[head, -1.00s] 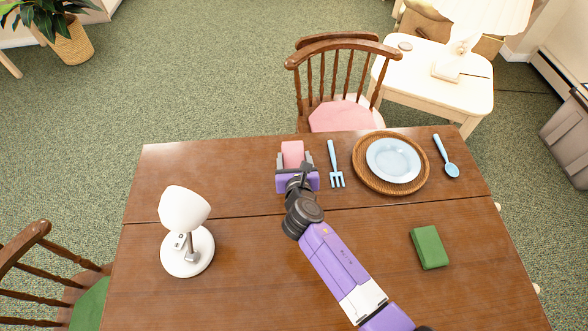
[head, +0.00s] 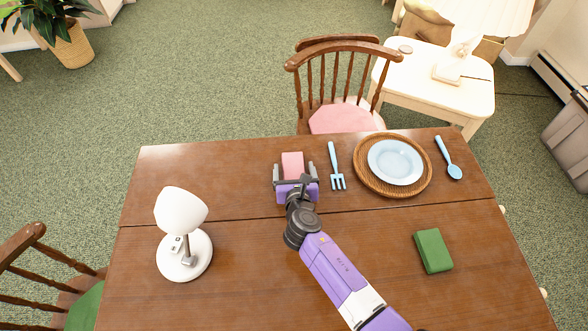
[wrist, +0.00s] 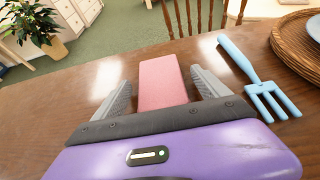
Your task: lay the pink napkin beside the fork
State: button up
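The pink napkin (head: 292,160) is a folded block that appears to lie flat on the wooden table, just left of the blue fork (head: 336,166) and roughly parallel to it, with a narrow strip of table between them. My gripper (head: 294,171) is open around the napkin's near part. In the wrist view, one finger stands on each side of the napkin (wrist: 162,82), with a gap on both sides. The right finger is between the napkin and the fork (wrist: 255,78). The napkin's near end is hidden by my gripper.
A light blue plate (head: 395,162) on a woven mat (head: 424,184) and a spoon (head: 448,158) are right of the fork. A green block (head: 433,251) lies at the front right. A white lamp (head: 184,254) stands at the left. The table's back left is clear.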

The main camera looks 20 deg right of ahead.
jog(key=shift+r, duration=0.2)
jog(key=p+v, duration=0.1)
jog(key=v, duration=1.1)
dwell(0.3)
